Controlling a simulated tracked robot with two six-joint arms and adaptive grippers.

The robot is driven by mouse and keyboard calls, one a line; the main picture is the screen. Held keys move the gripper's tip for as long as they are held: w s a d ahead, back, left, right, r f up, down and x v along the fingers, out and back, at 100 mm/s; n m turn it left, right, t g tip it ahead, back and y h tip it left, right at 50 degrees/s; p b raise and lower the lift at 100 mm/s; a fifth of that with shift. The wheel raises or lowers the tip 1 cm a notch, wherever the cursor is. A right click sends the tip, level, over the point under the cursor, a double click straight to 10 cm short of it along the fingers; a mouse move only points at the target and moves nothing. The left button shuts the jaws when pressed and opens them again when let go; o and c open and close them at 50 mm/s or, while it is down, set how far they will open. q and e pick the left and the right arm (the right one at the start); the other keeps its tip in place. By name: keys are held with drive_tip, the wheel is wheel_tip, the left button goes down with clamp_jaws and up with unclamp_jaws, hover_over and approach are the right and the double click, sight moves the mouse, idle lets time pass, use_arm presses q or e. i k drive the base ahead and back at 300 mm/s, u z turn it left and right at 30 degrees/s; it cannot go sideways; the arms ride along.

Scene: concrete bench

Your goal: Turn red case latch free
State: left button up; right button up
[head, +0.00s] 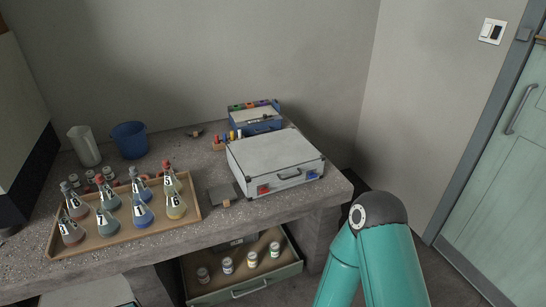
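A closed silver-grey case (275,152) lies flat on the concrete bench near its right front corner. Its front side faces me, with a dark handle (289,177) in the middle. A red latch (263,189) is on the front left of the handle, and a blue latch (312,175) is on the right. The red latch is too small to tell how far it is turned. A bent teal arm of mine shows at the lower right, apart from the case. Neither gripper is in view.
A wooden tray (103,241) of several numbered flasks stands left of the case. A blue bin (254,126) stands behind the case. An open drawer (276,281) with several jars juts out below. A blue bucket (129,140) stands at the back left.

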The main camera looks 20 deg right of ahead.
sight(264, 190)
drive_tip(key=z, duration=1.25)
drive_tip(key=i, duration=0.1)
drive_tip(key=u, duration=2.95)
drive_tip(key=k, duration=1.25)
drive_tip(key=z, duration=2.7)
drive_tip(key=k, duration=0.1)
drive_tip(key=u, duration=1.05)
drive_tip(key=i, duration=0.85)
drive_tip(key=z, duration=0.1)
